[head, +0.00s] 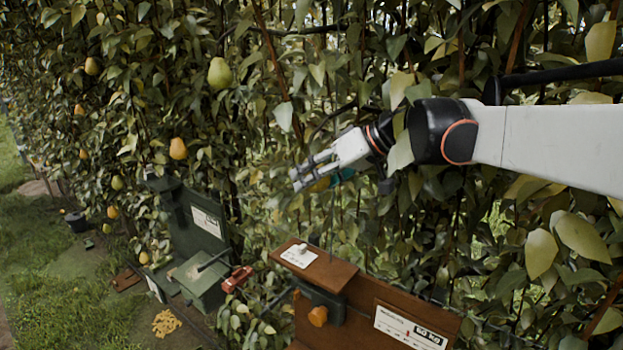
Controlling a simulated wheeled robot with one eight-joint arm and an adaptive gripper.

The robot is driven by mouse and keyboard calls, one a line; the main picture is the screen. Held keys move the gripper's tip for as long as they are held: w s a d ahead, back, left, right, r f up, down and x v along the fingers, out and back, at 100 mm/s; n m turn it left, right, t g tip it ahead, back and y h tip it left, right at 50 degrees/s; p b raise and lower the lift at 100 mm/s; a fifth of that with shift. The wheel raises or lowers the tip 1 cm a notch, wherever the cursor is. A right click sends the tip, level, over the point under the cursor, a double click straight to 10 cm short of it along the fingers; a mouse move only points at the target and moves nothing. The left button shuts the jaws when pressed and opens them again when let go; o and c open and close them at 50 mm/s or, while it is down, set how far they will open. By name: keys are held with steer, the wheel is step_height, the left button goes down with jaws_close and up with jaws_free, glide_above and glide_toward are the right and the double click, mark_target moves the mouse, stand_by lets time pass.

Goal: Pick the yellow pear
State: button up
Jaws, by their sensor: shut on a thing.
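My gripper (308,178) reaches in from the right, in front of the leaves and above the wooden box. Its fingers are closed around a small yellow thing, the yellow pear (319,185), which is mostly hidden behind the fingers. Other pears hang in the foliage to the left: a large green-yellow one (219,73), an orange-yellow one (178,149) and a small yellowish one (91,66). Several more hang lower at the far left.
A brown wooden box (390,305) with a "50 kg" label stands below my gripper. A dark green metal case (195,225) with a raised lid stands to its left. Dense leaves and branches surround my arm. Grass (60,290) is open at the lower left.

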steer(key=shift+s+d+r+m+g+h, duration=0.1)
steer(key=shift+s+r+m+g+h, duration=0.25)
steer(key=shift+g, duration=0.25)
steer(key=shift+s, duration=0.1)
stand_by(0.5)
steer(key=shift+s+d+f+b, duration=0.15)
steer(key=shift+s+d, duration=0.1)
steer(key=shift+s, duration=0.55)
steer(key=shift+s+d+f+b, duration=0.1)
steer(key=shift+s+d+f, duration=0.1)
steer(key=shift+s, duration=0.55)
steer(key=shift+s+d+f+b, duration=0.15)
steer(key=shift+s+d, duration=0.1)
steer(key=shift+s, duration=0.55)
steer(key=s+d+n+t+y+b, duration=0.2)
steer(key=s+n+t+y+b, duration=0.2)
steer(key=s, duration=0.4)
steer(key=t+b, duration=0.1)
steer(key=t, duration=0.1)
steer(key=shift+s+d+t, duration=0.25)
steer(key=shift+s+t, duration=0.1)
steer(key=shift+t, duration=0.05)
